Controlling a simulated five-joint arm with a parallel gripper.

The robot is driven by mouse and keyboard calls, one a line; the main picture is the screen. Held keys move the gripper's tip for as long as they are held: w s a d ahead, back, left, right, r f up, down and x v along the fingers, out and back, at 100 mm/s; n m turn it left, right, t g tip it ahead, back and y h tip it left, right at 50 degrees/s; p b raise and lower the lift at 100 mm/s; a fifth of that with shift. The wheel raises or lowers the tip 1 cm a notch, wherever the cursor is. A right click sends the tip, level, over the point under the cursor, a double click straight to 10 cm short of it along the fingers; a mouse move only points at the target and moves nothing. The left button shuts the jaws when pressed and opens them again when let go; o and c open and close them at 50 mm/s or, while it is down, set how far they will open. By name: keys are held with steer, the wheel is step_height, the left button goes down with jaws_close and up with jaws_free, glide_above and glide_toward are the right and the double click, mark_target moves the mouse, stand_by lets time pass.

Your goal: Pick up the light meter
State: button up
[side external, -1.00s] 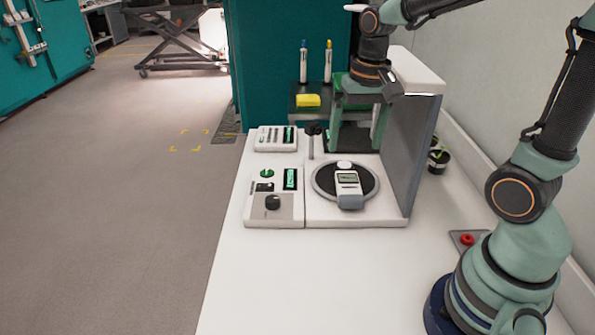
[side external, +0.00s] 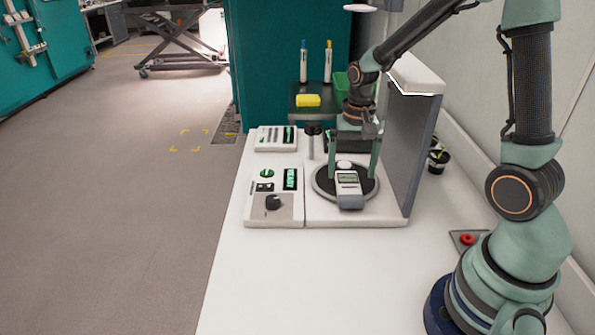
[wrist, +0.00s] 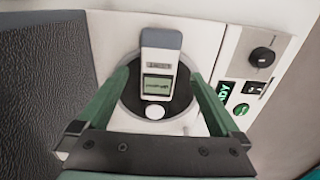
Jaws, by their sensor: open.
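The light meter (side external: 349,186) is a small white and grey device with a screen and a round white sensor dome. It lies on a round black plate (side external: 322,186) set in a white base. My gripper (side external: 353,176) is open and points down, with one green finger on each side of the meter. In the wrist view the meter (wrist: 158,75) lies between the two fingers of my gripper (wrist: 160,95), with gaps on both sides. I cannot tell the exact fingertip height above the plate.
A grey upright panel (side external: 411,140) stands close to the right of the plate. A control box (side external: 274,205) with a dark knob is on the left, and a short post (side external: 311,145) stands behind it. The bench front (side external: 300,280) is clear.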

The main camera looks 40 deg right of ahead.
mark_target(350, 188)
step_height(350, 188, down, 5)
steer(key=shift+s+r, duration=0.1)
jaws_close()
stand_by(0.3)
steer(key=shift+r, duration=0.15)
